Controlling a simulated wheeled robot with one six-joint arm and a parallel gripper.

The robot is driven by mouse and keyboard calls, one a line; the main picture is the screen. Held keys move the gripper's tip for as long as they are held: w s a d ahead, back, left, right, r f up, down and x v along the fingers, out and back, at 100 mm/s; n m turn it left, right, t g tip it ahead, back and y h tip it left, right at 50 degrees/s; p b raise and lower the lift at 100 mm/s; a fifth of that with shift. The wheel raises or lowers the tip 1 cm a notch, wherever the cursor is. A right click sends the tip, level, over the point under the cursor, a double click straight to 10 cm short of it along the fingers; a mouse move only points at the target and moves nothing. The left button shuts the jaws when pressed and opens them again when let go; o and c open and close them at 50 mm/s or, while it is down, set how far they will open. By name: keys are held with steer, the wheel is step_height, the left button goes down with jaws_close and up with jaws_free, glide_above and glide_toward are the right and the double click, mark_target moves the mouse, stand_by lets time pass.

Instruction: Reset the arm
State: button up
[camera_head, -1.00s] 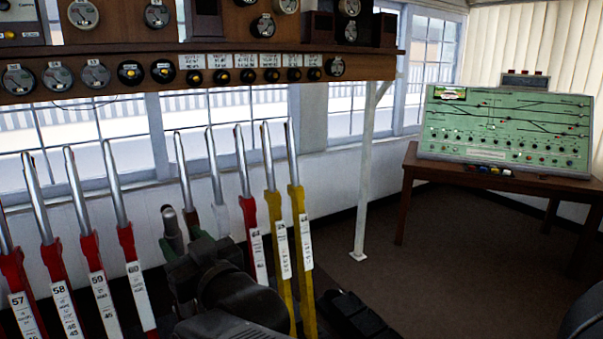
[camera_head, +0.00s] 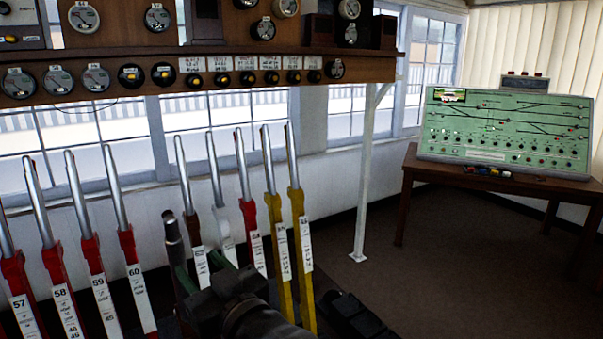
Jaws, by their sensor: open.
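A row of levers with steel handles crosses the lower left of the head view. Red levers 57 (camera_head: 22,290), 58 (camera_head: 60,285), 59 (camera_head: 93,268) and 60 (camera_head: 133,270) are at the left. Farther right stand a dark lever (camera_head: 196,232), a white one (camera_head: 224,232), a red one (camera_head: 250,222) and two yellow ones (camera_head: 278,240) (camera_head: 298,230). A shorter dark-topped lever (camera_head: 172,238) stands nearer me. My gripper (camera_head: 204,266) is open, with green fingers low beside this lever's right side. My dark wrist hides the lower parts; contact cannot be told.
A wooden instrument shelf (camera_head: 200,80) with dials hangs above the levers. A white post (camera_head: 364,180) stands right of them. A green track panel (camera_head: 505,130) rests on a wooden table (camera_head: 430,178). Black pedal-like blocks (camera_head: 355,318) lie on the floor. Dark carpet (camera_head: 450,270) is clear at right.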

steer(key=x, duration=0.5)
steer(key=r+p+x, duration=0.1)
steer(key=x, duration=1.1)
steer(key=shift+w+d+r, duration=0.15)
steer(key=shift+w+r, duration=0.1)
steer(key=shift+w, duration=0.2)
